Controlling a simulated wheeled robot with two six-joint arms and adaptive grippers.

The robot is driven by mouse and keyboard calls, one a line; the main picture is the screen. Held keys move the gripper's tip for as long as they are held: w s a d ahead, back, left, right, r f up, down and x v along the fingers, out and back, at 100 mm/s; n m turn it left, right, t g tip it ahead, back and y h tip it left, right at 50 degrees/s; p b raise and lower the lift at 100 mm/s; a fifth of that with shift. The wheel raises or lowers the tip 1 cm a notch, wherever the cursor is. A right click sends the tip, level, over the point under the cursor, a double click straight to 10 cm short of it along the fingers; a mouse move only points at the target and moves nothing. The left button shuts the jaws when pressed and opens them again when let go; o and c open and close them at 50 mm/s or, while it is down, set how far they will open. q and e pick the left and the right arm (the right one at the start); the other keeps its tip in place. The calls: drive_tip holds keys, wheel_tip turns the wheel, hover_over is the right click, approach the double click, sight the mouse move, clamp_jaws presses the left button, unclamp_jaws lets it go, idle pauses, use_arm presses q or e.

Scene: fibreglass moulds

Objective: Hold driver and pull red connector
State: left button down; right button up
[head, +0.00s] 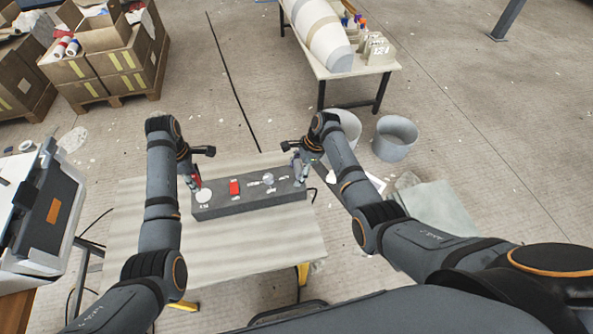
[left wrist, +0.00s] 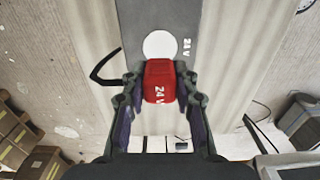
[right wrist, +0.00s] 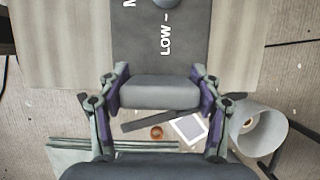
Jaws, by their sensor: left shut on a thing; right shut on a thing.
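The driver is a long dark grey box (head: 250,203) lying on the table, with a white disc, a red patch and a round knob on top. My left gripper (head: 193,183) is at its left end, shut on the red connector (left wrist: 160,82), marked 24 V. In the left wrist view the connector sits beside the white disc; I cannot tell whether it is still seated in the driver (left wrist: 185,20). My right gripper (head: 302,170) is at the other end, shut on the driver's end; the right wrist view shows this grey end (right wrist: 160,92) between the fingers, near the LOW lettering.
The pale table (head: 150,230) has bare room in front of the driver. Grey buckets (head: 395,138) stand on the floor beyond its right side. A open case (head: 45,210) stands at the left. Cardboard boxes (head: 100,65) are at the back left.

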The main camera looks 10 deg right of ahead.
use_arm(q)
drive_tip(key=shift+r, duration=2.4)
use_arm(e)
drive_tip(key=o, duration=1.9)
drive_tip(key=v, duration=1.2)
drive_tip(key=shift+d, duration=0.1)
